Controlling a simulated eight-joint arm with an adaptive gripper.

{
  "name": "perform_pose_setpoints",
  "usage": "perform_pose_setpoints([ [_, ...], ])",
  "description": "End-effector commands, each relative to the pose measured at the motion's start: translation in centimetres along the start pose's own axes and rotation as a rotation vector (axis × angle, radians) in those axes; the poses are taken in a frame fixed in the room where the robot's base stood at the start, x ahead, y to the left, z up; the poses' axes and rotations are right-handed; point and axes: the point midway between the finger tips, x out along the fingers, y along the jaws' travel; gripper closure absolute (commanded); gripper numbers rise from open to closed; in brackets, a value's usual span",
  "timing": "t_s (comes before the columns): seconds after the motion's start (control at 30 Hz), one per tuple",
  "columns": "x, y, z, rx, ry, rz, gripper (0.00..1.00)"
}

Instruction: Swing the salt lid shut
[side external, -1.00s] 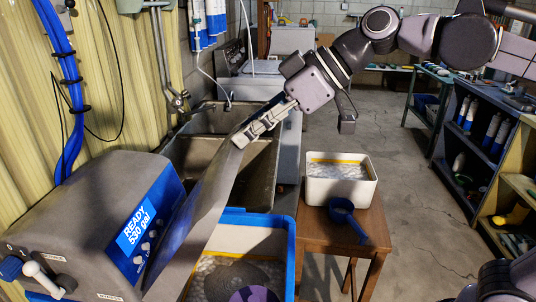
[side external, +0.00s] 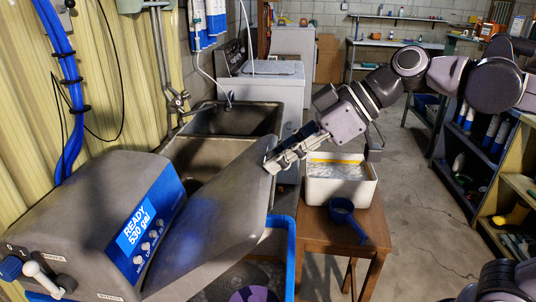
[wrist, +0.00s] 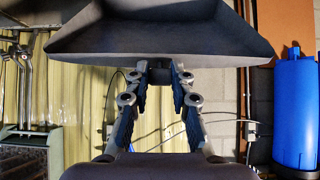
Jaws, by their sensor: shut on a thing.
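The grey salt lid (side external: 215,215) is hinged beside the control head (side external: 95,220) of the softener and stands part open, tilted over the blue-rimmed salt tank (side external: 285,250). My gripper (side external: 272,163) is at the lid's free upper edge, shut on that edge. In the wrist view the lid (wrist: 160,35) fills the top, and its edge lies between the fingertips of my gripper (wrist: 160,67). The lid hides most of the tank's opening; a purple item (side external: 253,294) shows at the bottom of it.
A wooden stool (side external: 345,245) at right holds a white tub (side external: 340,185) and a blue scoop (side external: 345,218), close below my gripper. A sink (side external: 200,155) is behind the lid. Shelves (side external: 490,160) stand far right. The floor between is clear.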

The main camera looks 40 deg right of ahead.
Motion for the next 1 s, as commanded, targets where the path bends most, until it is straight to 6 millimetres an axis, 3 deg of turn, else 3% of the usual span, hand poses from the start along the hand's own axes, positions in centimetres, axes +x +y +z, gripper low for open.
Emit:
perform_pose_setpoints([
  [0.27, -0.2, 0.0, 1.9, 0.001, -0.002, -0.001, 0.98],
  [0.67, -0.3, 0.0, 2.1, 0.0, -0.001, -0.001, 0.98],
  [1.0, 0.2, 0.0, 4.5, 0.001, -0.001, 0.001, 0.98],
])
